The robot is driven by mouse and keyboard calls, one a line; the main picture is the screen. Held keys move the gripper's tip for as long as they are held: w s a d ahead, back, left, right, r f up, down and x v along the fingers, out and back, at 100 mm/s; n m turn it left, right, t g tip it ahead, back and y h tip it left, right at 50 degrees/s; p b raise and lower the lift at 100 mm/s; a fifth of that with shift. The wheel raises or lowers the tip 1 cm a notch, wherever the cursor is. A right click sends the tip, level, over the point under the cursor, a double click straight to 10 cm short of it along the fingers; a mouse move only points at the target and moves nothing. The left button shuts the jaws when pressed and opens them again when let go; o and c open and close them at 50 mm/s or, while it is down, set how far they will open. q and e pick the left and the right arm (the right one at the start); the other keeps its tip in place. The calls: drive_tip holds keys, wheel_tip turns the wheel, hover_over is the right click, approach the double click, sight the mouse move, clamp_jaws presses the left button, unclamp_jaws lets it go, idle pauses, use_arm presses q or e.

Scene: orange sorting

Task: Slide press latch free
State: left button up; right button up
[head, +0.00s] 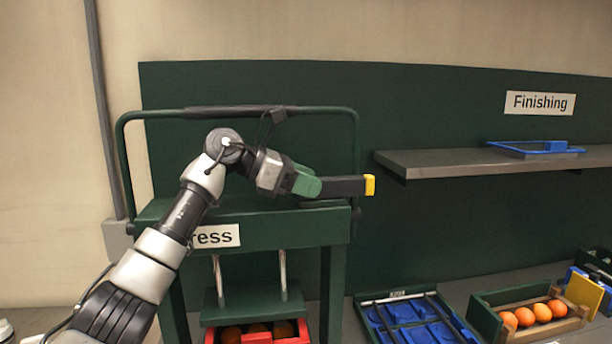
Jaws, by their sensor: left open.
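The green press (270,221) stands left of centre, its label partly covered by my left arm so that only "ress" reads. A bar handle (325,110) arches over its top. My left gripper (369,185) reaches across the front of the press top, pointing right, with dark fingers and a yellow tip. It is open and seen side-on, so the gap between the fingers does not show. I cannot make out the latch; the arm and gripper cover part of the press top. I cannot tell whether the gripper touches the press. My right gripper is not in view.
A red crate (305,334) with oranges sits under the press. Right of it are a green tray with blue inserts (408,322), a crate of oranges (487,315) and a yellow panel (584,292). A shelf (455,160) labelled Finishing holds a blue tray (536,148).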

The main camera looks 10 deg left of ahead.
use_arm(q)
drive_tip(key=shift+w, duration=0.1)
clamp_jaws()
drive_tip(key=a, duration=0.1)
drive_tip(key=s+a, duration=0.1)
drive_tip(key=a, duration=0.1)
drive_tip(key=s+a+b, duration=0.1)
drive_tip(key=a, duration=0.1)
drive_tip(key=shift+s, duration=0.1)
drive_tip(key=shift+d, duration=0.1)
drive_tip(key=shift+c, duration=1.8)
unclamp_jaws()
drive_tip(key=o, duration=0.4)
drive_tip(key=shift+a, duration=0.25)
drive_tip(key=shift+c, duration=0.2)
